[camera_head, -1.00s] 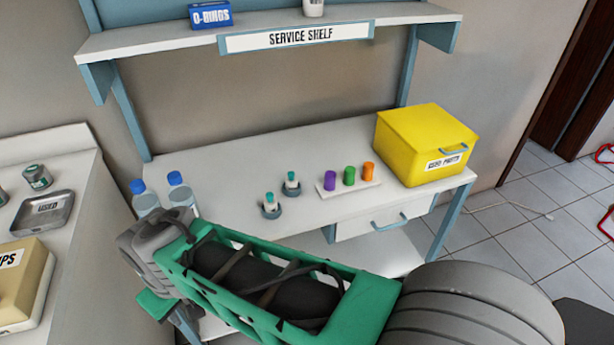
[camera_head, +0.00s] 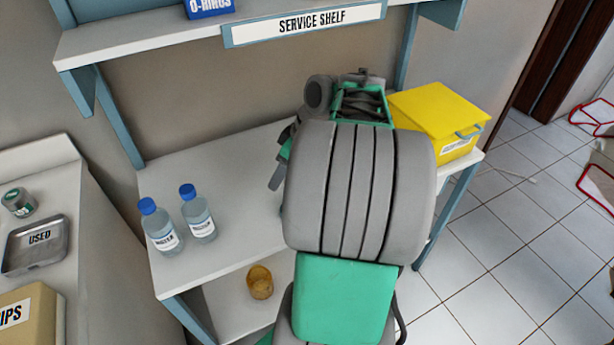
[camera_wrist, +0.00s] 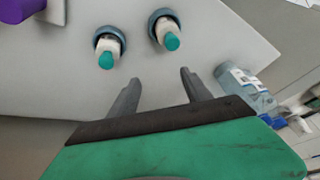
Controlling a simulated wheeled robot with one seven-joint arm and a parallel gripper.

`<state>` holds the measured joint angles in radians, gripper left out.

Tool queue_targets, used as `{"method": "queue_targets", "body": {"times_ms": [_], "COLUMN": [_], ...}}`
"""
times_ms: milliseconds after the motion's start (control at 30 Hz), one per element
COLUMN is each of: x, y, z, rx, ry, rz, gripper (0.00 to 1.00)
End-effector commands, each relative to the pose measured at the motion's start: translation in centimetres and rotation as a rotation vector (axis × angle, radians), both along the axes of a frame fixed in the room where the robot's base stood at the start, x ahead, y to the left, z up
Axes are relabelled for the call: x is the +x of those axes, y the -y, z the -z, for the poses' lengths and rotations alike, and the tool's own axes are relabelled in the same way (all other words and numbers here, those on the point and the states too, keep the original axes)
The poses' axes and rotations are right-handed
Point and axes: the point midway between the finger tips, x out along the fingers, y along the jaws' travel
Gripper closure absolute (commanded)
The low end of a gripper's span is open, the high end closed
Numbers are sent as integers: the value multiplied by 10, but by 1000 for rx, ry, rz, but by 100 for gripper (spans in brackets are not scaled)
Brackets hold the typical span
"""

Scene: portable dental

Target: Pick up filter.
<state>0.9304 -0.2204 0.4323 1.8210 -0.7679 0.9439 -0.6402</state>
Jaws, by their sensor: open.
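Two small white pieces with teal tips sit upright in dark round holders on the white bench, in the wrist view: a left piece (camera_wrist: 107,58) and a right piece (camera_wrist: 170,38). No label shows which thing is the filter. My gripper (camera_wrist: 160,76) is open and empty, its two fingers apart and pointing toward these pieces. The right piece lies ahead of the gap between the fingers; the left piece is off to the left. Part of a purple cylinder (camera_wrist: 22,8) shows at the top left corner. In the head view my arm hides the pieces and the cylinders.
Two water bottles (camera_head: 162,228) (camera_head: 199,215) stand on the bench (camera_head: 225,165), left of my arm. A yellow box (camera_head: 435,112) stands at the bench's right end. The service shelf (camera_head: 150,35) overhangs the back. An amber cup (camera_head: 260,283) stands on the lower shelf.

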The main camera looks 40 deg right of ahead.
Motion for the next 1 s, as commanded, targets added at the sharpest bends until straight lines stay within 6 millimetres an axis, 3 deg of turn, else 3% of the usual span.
{"method": "queue_targets", "body": {"times_ms": [33, 100, 233, 733, 1000], "x": [-10, -22, -37, -4, -2], "y": [32, 60, 86, 72, 71], "z": [-4, -7, -9, 52, 56], "rx": [0, -11, -28, -31, -34], "ry": [35, 80, 129, 137, 138], "rz": [-12, -48, -90, -101, -98], "gripper": [43, 43, 43, 43, 43]}}
